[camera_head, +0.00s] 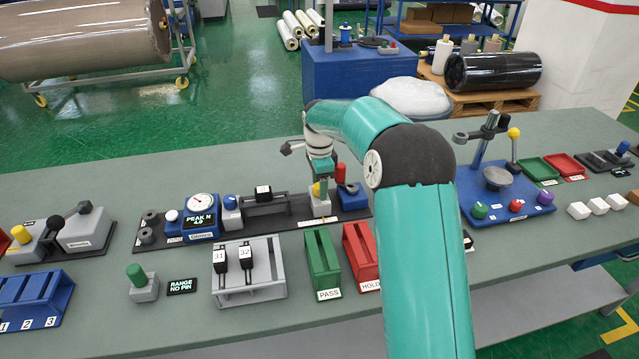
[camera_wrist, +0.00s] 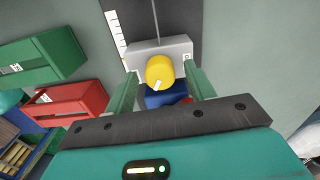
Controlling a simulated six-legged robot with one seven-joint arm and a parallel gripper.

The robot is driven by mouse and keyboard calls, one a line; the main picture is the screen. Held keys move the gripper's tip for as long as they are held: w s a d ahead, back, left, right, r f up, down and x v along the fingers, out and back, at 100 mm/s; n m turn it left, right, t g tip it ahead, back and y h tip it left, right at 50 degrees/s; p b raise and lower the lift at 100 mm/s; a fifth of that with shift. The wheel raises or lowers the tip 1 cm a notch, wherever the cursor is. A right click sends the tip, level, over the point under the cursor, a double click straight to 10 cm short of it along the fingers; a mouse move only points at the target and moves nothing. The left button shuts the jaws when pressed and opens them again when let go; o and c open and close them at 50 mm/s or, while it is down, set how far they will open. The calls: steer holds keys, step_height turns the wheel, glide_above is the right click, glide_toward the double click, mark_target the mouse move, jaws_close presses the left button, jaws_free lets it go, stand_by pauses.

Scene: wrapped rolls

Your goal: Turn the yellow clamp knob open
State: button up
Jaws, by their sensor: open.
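The yellow clamp knob (camera_wrist: 160,68) sits on a grey block (camera_wrist: 182,49) in the wrist view. A white pointer mark on the knob faces the lower part of that picture. My gripper (camera_wrist: 162,76) is open, with one green finger on each side of the knob. Gaps show between the fingers and the knob, so it is not gripped. In the head view my gripper (camera_head: 320,180) is over the block at the right part of the dark test fixture (camera_head: 275,222). The knob (camera_head: 316,189) is partly hidden there by my gripper.
A blue part (camera_wrist: 165,98) and a red part lie close by the knob. The green PASS bin (camera_head: 322,262) and red HOLD bin (camera_head: 358,250) stand in front of the fixture. A gauge box (camera_head: 201,218) is at left. A blue stand (camera_head: 505,205) is at right.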

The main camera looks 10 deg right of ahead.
steer(key=c, duration=1)
steer(key=shift+n, duration=0.3)
steer(key=n, duration=0.9)
steer(key=shift+n, duration=0.4)
steer(key=n, duration=1.3)
steer(key=shift+n, duration=0.4)
